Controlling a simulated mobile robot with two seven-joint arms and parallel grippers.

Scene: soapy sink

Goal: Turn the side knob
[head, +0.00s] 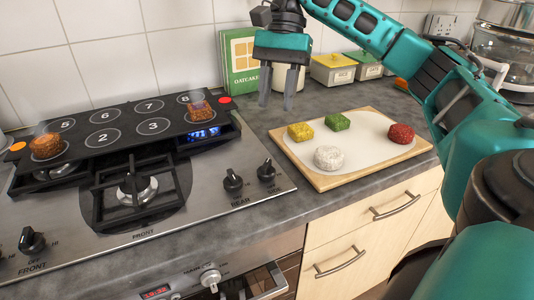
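Several knobs are in view, and I cannot tell by a label which one is the side knob. Two black knobs sit side by side on the right of the steel cooktop (230,206): a left one (232,181) and a right one (266,171). Another black knob (32,240) is at the cooktop's front left. A pale knob (209,277) is on the oven's front panel. My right gripper (276,103) points down above the counter, behind and above the paired knobs. Its two fingers are apart, with nothing between them. My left gripper is out of view.
A black numbered panel (105,138) carries two brown food pieces at the cooktop's back. A wooden-edged board (312,180) with several coloured food pieces lies right of the cooktop. A green Oatcakes box (238,63) and lidded containers (334,69) stand behind.

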